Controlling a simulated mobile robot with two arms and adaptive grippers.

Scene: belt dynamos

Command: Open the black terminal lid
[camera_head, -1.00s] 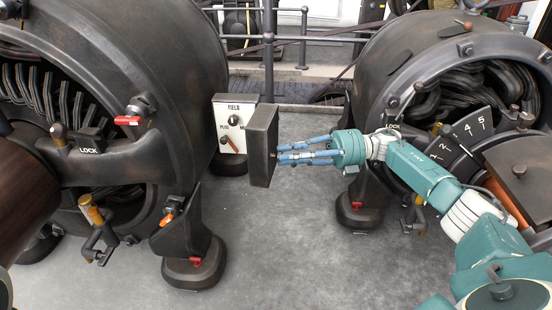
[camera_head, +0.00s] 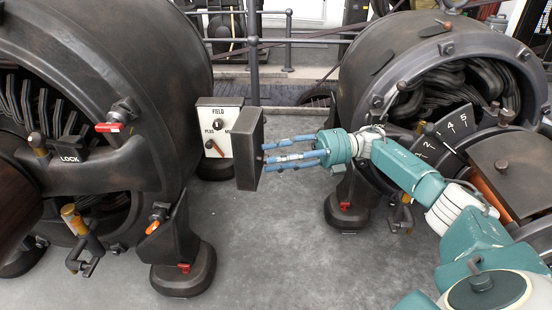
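A dark rectangular box-shaped piece (camera_head: 249,150), which looks like the black terminal lid, stands upright in mid-view, in front of the right edge of the FIELD panel. Its broad face is turned to the right, with a small knob or stud near the middle. My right gripper (camera_head: 266,157) reaches in from the right, its blue fingers pointing left at that face. The fingertips are at or very near the face; I cannot tell whether they touch it or hold the knob. My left gripper is not in view.
A white FIELD panel (camera_head: 215,143) with a switch lever is partly behind the dark box. A large dynamo (camera_head: 120,60) with a LOCK lever fills the left. Another dynamo (camera_head: 395,60) with a numbered dial stands behind my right arm. Grey floor (camera_head: 270,250) between them is clear.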

